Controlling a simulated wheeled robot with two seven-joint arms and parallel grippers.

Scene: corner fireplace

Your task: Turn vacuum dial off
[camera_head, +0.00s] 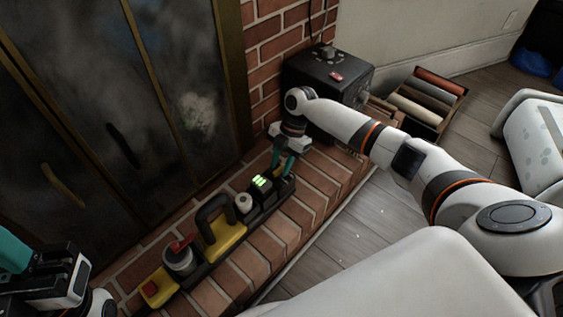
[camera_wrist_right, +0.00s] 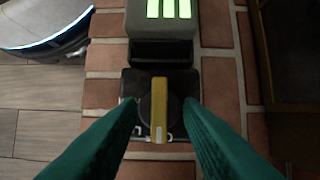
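The vacuum dial is a dark round knob with a yellow bar handle (camera_wrist_right: 159,105) on a black plate, centred in the right wrist view. The bar points nearly straight up and down there. My right gripper (camera_wrist_right: 160,104) has its two green fingers apart, one on each side of the knob, with a gap to the yellow bar. In the head view my right gripper (camera_head: 284,163) reaches down at the far end of the long black and yellow device (camera_head: 225,240) and hides the dial. My left gripper (camera_head: 14,254) is at the lower left, only partly seen.
The device lies on a brick hearth (camera_head: 265,250) and has a lit green display (camera_head: 262,182), a black handle (camera_head: 213,215) and a red lever (camera_head: 181,244). A black box (camera_head: 325,72) and a crate of rolls (camera_head: 435,90) stand beyond. Dark fireplace doors are on the left.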

